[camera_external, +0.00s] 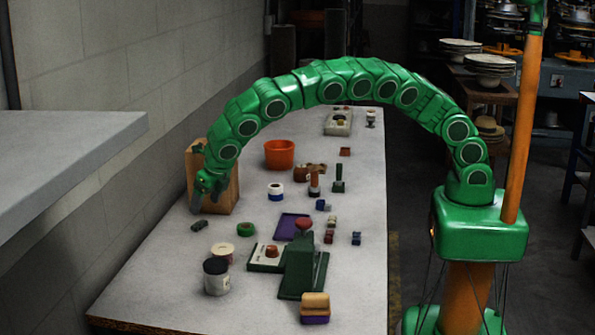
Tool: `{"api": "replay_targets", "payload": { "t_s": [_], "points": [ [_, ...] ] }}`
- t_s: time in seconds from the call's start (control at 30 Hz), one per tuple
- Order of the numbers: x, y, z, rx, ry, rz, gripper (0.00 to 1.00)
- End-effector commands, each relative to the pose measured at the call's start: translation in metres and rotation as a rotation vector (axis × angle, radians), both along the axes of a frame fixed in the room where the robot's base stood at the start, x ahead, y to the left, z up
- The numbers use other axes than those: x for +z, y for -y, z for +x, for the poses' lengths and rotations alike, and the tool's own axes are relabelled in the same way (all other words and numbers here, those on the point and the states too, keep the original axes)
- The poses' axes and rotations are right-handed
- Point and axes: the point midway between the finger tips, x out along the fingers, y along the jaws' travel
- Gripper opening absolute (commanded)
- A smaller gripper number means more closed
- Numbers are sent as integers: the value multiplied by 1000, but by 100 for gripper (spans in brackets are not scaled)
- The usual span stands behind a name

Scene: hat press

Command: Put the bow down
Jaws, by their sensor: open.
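A green ring (245,229), a cream spool (222,252) and a dark-lidded jar (216,277) stand nearby. An orange bucket (279,154) is behind. A green press (302,267) and a purple tray (291,226) are to the right. The table (160,285) is clear at front left.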

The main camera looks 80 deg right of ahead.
Motion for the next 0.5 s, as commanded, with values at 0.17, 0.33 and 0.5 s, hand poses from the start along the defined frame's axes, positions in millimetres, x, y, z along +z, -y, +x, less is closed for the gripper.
{"api": "replay_targets", "payload": {
  "t_s": [0.17,0.33,0.5],
  "points": [
    [24,-4,-9,0,1,0,81],
    [40,-5,-15,-2,-1,-1,81],
    [45,-7,-18,-2,-2,-1,81]
  ]
}}
